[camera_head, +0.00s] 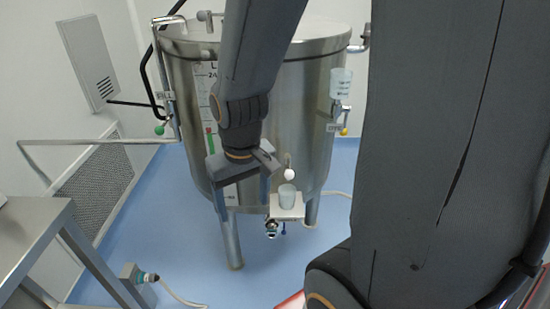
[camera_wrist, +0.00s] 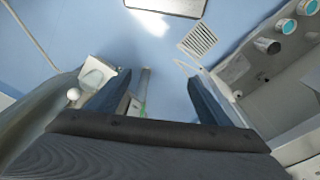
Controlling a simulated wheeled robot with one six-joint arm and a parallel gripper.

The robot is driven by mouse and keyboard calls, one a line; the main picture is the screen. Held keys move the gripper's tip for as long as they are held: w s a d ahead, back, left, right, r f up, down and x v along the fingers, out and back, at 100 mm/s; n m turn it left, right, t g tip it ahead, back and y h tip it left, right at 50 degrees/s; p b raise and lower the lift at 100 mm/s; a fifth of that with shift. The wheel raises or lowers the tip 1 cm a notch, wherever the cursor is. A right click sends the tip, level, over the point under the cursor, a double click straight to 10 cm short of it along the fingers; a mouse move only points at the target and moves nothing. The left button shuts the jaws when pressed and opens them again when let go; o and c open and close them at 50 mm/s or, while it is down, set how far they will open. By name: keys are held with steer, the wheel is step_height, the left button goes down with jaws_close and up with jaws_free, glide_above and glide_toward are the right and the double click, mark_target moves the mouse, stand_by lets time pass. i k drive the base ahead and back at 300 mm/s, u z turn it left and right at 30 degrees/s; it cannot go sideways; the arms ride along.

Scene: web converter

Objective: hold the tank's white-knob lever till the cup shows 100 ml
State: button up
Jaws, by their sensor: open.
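The steel tank (camera_head: 300,125) stands on legs in the middle of the head view. Its white knob (camera_head: 290,175) is low on the front, just above a clear cup (camera_head: 287,196) on a small platform (camera_head: 297,212). My gripper (camera_head: 243,208) is open and empty, left of the knob and cup and apart from them. In the wrist view, the white knob (camera_wrist: 73,95) and cup (camera_wrist: 92,77) are left of my open gripper (camera_wrist: 155,77), outside the jaws. The cup's level and marks are too small to read. The lever's stem is hardly visible.
Another cup (camera_head: 341,82) with a yellow knob (camera_head: 344,131) is on the tank's right side; a green knob (camera_head: 159,129) is on the left. A steel table (camera_head: 35,235) stands at left. A cabled connector (camera_head: 140,275) lies on the blue floor (camera_head: 180,245).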

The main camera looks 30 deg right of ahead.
mark_target(289, 174)
steer(key=u, duration=1.25)
steer(key=i, duration=0.8)
steer(key=z, duration=2.35)
